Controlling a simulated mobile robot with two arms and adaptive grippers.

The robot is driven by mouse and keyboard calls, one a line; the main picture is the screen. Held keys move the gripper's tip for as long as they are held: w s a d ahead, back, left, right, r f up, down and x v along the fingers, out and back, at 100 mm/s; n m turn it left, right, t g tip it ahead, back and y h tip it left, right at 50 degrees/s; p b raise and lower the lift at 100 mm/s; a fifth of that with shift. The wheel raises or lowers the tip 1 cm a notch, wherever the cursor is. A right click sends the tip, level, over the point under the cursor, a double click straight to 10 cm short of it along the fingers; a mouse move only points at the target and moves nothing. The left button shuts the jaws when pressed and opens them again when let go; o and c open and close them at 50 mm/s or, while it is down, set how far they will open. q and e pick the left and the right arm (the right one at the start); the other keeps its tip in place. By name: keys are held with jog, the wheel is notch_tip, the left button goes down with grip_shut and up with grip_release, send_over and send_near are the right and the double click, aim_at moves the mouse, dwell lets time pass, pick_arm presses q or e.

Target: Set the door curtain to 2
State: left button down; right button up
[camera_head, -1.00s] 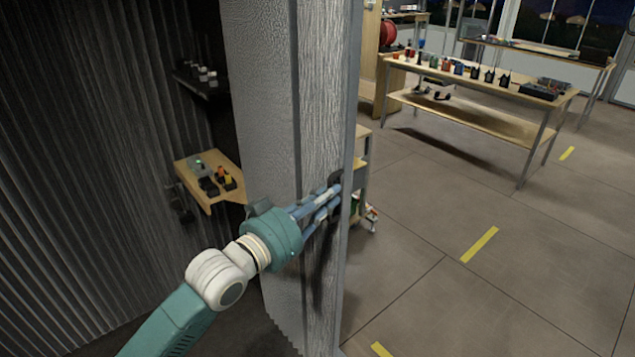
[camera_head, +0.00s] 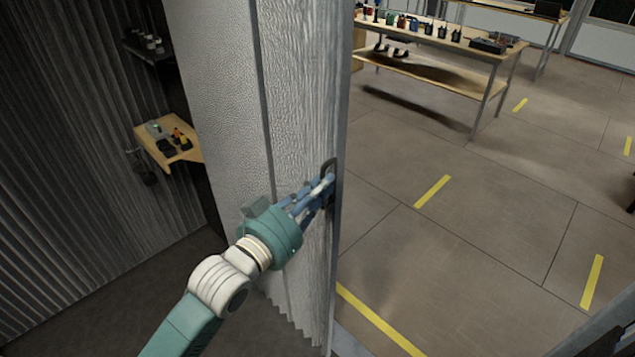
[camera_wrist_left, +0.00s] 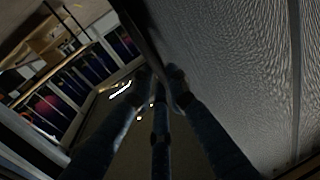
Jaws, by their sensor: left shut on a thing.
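The door curtain (camera_head: 300,100) is a grey, textured, folded panel that hangs upright in the middle of the head view. A dark handle (camera_head: 329,178) sits near its right edge. My left gripper (camera_head: 325,187) is shut on the handle, with its blue fingers reaching in from the left. In the left wrist view the curtain (camera_wrist_left: 245,70) fills the right side, and the fingers (camera_wrist_left: 165,85) meet at its dark edge. The fingers partly hide the handle. My right gripper is not in view.
A small wooden shelf (camera_head: 190,153) with devices is on the left behind the curtain, near a dark corrugated wall (camera_head: 60,150). A long workbench (camera_head: 440,85) with several small items stands at the back right. Open floor with yellow marks (camera_head: 433,191) lies right of the curtain.

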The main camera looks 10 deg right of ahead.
pick_arm(q)
jog(key=c, duration=1.7)
grip_release()
jog(key=shift+o, duration=0.2)
jog(key=v, duration=1.2)
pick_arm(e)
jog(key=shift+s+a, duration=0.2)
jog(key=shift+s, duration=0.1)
